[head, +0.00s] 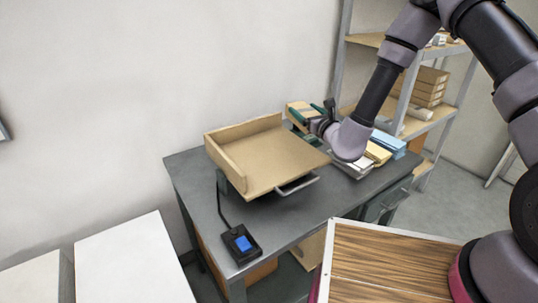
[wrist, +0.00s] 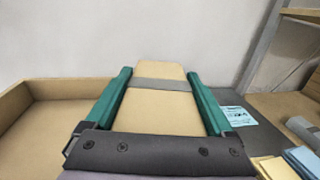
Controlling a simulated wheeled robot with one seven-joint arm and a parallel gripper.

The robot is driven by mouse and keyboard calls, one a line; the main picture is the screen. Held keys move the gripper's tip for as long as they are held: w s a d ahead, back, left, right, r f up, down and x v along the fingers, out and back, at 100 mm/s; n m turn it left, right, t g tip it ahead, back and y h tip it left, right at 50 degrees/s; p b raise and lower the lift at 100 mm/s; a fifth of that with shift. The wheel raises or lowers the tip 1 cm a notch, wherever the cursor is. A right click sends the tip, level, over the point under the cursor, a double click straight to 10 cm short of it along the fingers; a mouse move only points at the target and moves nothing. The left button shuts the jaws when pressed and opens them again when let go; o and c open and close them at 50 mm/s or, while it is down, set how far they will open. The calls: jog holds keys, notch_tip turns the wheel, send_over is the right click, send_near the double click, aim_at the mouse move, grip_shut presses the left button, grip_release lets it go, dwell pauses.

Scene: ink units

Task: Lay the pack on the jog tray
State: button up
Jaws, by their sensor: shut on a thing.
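The pack (wrist: 160,112) is a tan block with a grey band around it. My gripper (wrist: 161,85) is shut on it, with a green finger along each side in the wrist view. In the head view the pack (head: 297,112) shows beyond my gripper (head: 312,117), held at the back right of the jog tray. The jog tray (head: 262,165) is a tilted tan wooden tray with raised walls on its left and back sides, standing on the grey table. It also shows at the left of the wrist view (wrist: 50,130). The pack's underside is hidden.
Stacks of white, yellow and blue paper (head: 378,152) lie on the table right of the tray. Metal shelving (head: 408,110) stands at the back right. The tray's floor is clear.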

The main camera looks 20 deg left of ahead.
jog(key=s+a+n+g+y, duration=0.2)
jog(key=s+a, duration=0.5)
jog(key=a, duration=0.3)
send_over(269, 153)
notch_tip(269, 153, down, 4)
jog(key=shift+s+f, duration=0.15)
jog(key=shift+f, duration=0.05)
notch_tip(269, 153, down, 5)
jog(key=shift+r, duration=0.1)
